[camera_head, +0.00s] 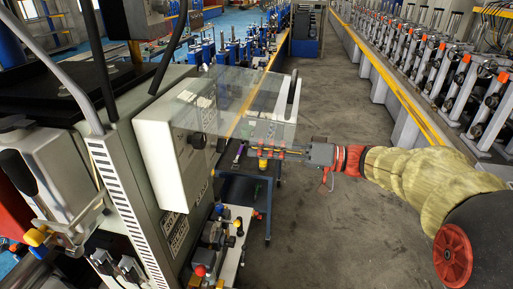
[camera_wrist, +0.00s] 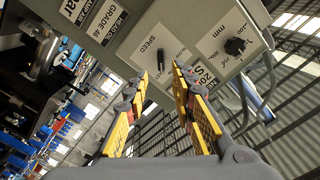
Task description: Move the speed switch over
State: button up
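The speed switch (camera_wrist: 161,60) is a small black lever on a light panel marked SPEED, seen in the upper middle of the wrist view. My gripper (camera_wrist: 160,73) is open, with its yellow-padded fingers apart and their tips pointing at the panel on either side of the switch's line. Nothing shows between the fingers, and I cannot tell whether a tip touches the panel. In the head view my gripper (camera_head: 250,149) is just right of the grey control box (camera_head: 160,162), below its clear guard. I cannot make out the switch for certain there.
A round black knob (camera_wrist: 235,46) marked mm sits right of the switch on the same panel. The clear guard (camera_head: 240,104) juts out above my gripper. A blue-framed cart (camera_head: 246,190) stands below. Open floor (camera_head: 325,235) lies to the right, with a roller line (camera_head: 430,70) beyond.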

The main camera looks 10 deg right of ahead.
aim_at(221, 145)
jog(key=p+x, duration=0.5)
jog(key=x, duration=0.3)
jog(key=shift+s, duration=0.15)
jog(key=shift+a+f+b, duration=0.1)
jog(key=shift+b, duration=0.55)
jog(key=shift+c, duration=0.7)
grip_shut()
